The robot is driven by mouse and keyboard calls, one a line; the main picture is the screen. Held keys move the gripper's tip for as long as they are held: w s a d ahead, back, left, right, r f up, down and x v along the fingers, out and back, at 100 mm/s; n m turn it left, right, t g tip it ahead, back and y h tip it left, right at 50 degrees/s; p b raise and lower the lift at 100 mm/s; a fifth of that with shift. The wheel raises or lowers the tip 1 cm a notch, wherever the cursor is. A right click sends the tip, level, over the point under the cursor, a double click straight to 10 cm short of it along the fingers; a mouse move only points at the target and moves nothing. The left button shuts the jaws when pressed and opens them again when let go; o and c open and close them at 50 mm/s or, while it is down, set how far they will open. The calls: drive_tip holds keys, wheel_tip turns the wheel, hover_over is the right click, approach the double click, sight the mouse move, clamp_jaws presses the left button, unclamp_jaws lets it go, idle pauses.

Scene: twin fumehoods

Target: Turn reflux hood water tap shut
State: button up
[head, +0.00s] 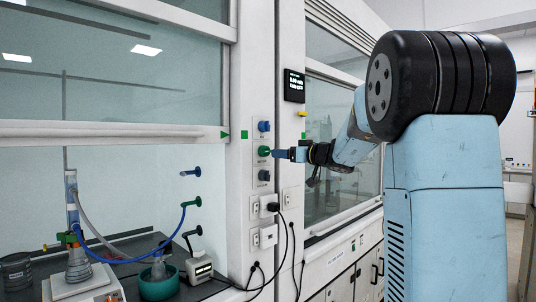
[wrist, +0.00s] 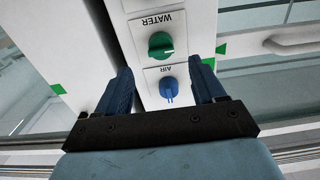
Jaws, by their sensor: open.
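The green water tap knob (head: 264,151) is the middle of three knobs on the post between the two hoods. In the wrist view, which is upside down, the green knob (wrist: 160,45) sits beside the inverted WATER label, with a pale mark on its right side. My gripper (head: 279,153) is at about this knob's height, close to the panel. In the wrist view my gripper (wrist: 166,67) is open and empty, its two blue fingers apart on either side of the panel. The blue AIR knob (wrist: 169,88) shows between the fingers. Contact with the green knob is not visible.
A blue knob (head: 264,126) is above the green one and a darker knob (head: 264,176) below. Sockets and a black plug (head: 273,207) with hanging cables are lower. The left hood holds glassware with a blue hose (head: 120,261) and a green bowl (head: 159,286).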

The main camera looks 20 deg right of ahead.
sight(269, 152)
drive_tip(key=x, duration=0.8)
drive_tip(key=shift+w+a, duration=0.2)
drive_tip(key=shift+w, duration=0.05)
drive_tip(key=shift+c, duration=0.5)
drive_tip(key=c, duration=1)
drive_tip(key=shift+o, duration=0.2)
